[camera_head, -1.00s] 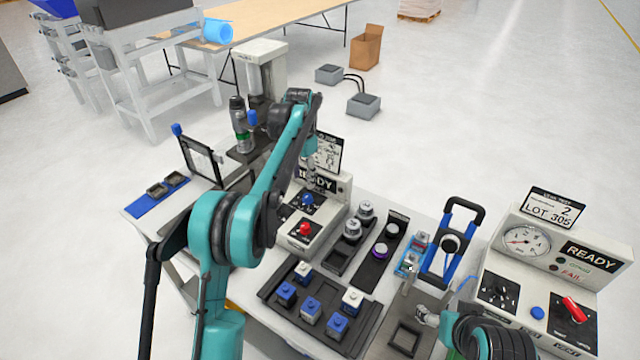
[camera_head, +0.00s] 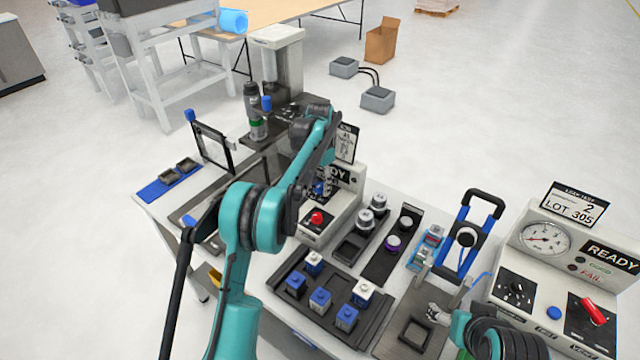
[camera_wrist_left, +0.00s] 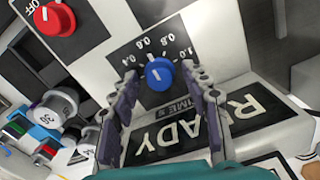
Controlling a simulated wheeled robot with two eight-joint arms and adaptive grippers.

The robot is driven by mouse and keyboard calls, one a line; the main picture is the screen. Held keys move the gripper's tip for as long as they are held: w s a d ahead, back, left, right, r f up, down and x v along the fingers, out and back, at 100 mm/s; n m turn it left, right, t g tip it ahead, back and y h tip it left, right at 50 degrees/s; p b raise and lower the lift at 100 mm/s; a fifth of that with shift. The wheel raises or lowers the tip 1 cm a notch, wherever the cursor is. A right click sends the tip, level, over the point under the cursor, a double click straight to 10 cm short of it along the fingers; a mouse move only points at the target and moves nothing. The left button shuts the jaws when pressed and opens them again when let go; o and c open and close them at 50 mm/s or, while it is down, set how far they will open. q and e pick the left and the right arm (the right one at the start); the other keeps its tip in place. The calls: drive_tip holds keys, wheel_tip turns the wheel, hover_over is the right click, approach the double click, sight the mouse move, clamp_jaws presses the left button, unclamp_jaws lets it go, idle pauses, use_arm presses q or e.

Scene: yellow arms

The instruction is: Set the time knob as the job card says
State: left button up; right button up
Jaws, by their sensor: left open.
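In the head view the knob (camera_head: 318,188) is partly hidden by my left arm. The job card (camera_head: 347,142) stands behind the machine, partly covered and unreadable. My right gripper (camera_head: 437,312) is low at the right; its jaws are unclear.
A red knob (camera_head: 317,217) is on the same machine. A tray (camera_head: 275,292) with blue and white blocks lies in front. Round weights (camera_head: 372,208) stand to the right. A gauge tester (camera_head: 530,262) is at the far right.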

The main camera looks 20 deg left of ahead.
use_arm(q)
clamp_jaws()
drive_tip(key=shift+r+n, duration=0.1)
drive_tip(key=shift+n, duration=0.3)
drive_tip(key=n+p, duration=0.1)
drive_tip(key=n, duration=0.1)
drive_tip(key=shift+n+p, duration=0.35)
drive_tip(key=shift+n, duration=0.05)
drive_tip(key=shift+n+p, duration=0.6)
drive_tip(key=shift+n, duration=1.5)
unclamp_jaws()
